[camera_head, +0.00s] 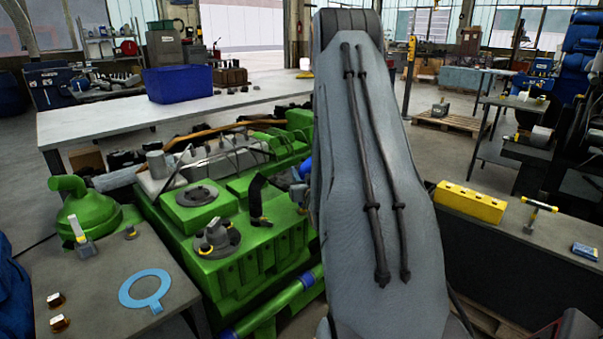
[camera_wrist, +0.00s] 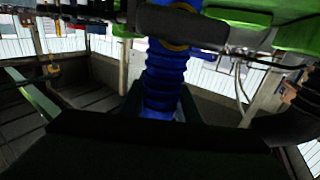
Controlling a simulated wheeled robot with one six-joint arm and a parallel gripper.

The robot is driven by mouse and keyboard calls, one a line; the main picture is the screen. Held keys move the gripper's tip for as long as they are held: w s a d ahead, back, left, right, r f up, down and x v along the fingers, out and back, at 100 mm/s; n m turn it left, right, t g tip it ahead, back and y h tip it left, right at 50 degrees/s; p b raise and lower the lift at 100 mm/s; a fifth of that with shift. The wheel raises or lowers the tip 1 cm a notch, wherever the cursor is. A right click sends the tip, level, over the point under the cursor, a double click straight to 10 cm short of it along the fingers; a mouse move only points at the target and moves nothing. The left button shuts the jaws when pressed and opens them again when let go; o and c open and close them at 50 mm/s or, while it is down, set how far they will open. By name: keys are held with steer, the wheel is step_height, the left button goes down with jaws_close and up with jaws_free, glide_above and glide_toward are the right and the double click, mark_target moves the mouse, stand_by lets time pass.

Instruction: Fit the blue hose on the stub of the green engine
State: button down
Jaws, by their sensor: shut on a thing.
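The green engine (camera_head: 255,238) stands left of my arm in the head view, and green parts of it (camera_wrist: 298,30) show at the top of the wrist view. The blue ribbed hose (camera_wrist: 165,75) runs up the middle of the wrist view, with a yellowish ring near its upper end. My gripper (camera_wrist: 163,112) is shut on the lower part of this hose. In the head view my arm hides the gripper; a small blue piece (camera_head: 305,168), likely the hose, shows beside the arm. I cannot make out the stub, or whether the hose touches it.
A grey table (camera_head: 105,285) with a light blue ring (camera_head: 146,290) and small parts is at the front left. A long bench (camera_head: 110,120) with a blue crate (camera_head: 178,83) stands behind the engine. A yellow block (camera_head: 470,202) lies on the right bench. Dark cables hang near the hose.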

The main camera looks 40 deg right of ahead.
steer(key=shift+f+b, duration=0.8)
steer(key=shift+f, duration=0.4)
stand_by(0.6)
steer(key=c, duration=1.3)
jaws_free()
steer(key=shift+b+v, duration=0.6)
steer(key=shift+v, duration=3.35)
